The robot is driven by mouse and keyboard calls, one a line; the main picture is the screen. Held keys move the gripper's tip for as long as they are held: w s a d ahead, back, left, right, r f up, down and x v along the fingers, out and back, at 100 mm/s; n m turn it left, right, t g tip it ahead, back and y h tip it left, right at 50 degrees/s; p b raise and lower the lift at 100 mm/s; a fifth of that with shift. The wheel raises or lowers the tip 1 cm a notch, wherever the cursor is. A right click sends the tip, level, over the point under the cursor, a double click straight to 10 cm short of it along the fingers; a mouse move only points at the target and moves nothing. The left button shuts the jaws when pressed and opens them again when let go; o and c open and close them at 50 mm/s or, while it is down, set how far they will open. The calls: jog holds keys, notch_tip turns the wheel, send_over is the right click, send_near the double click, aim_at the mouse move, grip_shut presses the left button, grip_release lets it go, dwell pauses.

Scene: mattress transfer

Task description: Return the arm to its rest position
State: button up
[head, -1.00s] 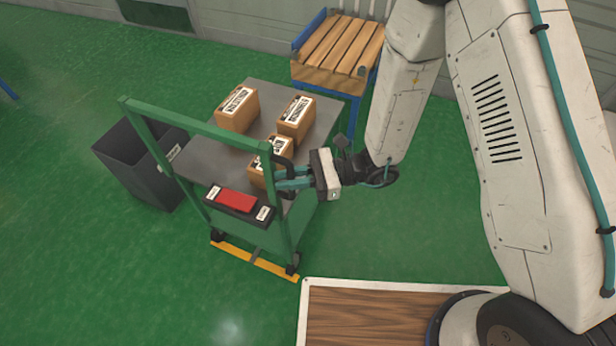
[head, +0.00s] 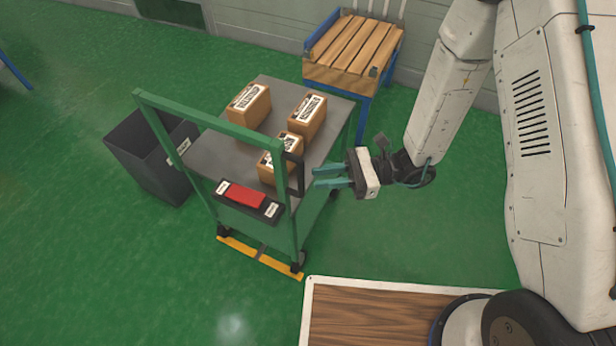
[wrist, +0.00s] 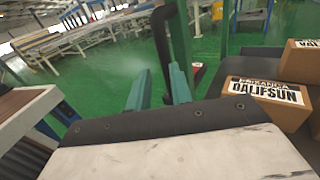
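My gripper (head: 316,178) has two teal fingers held apart with nothing between them. It is in the air just right of the green cart's near right post. A black handle (head: 299,172) is on that post, and the fingertips are a small gap away from it. In the wrist view the fingers (wrist: 160,86) stand apart, with the green post and dark handle beyond them. My arm reaches in from the right, bent down at the wrist.
The green cart (head: 210,118) carries several cardboard boxes (head: 307,117) on its grey top (head: 225,150). A red and black panel (head: 246,196) faces me. A dark bin (head: 150,165) stands left, a slatted wooden bench (head: 355,45) behind. Green floor is open to the right.

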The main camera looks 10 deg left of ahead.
jog(key=shift+v, duration=0.9)
jog(key=shift+w, duration=0.1)
jog(key=s+d+r+n+g+h, duration=0.6)
jog(key=s+n+h, duration=0.1)
jog(key=s+n, duration=0.1)
jog(key=s+d+r+n+t+h, duration=0.3)
jog(key=d+r+t+h, duration=0.2)
jog(key=d+r, duration=0.4)
jog(key=s+d+r+n+t+h, duration=0.3)
jog(key=d+r+n+t+h, duration=0.1)
jog(key=d+r, duration=0.6)
jog(key=r+t+h, duration=0.1)
jog(key=t, duration=0.1)
jog(key=shift+s+d+r+t, duration=0.15)
jog(key=shift+d+r+t, duration=0.1)
jog(key=shift+r+t, duration=0.15)
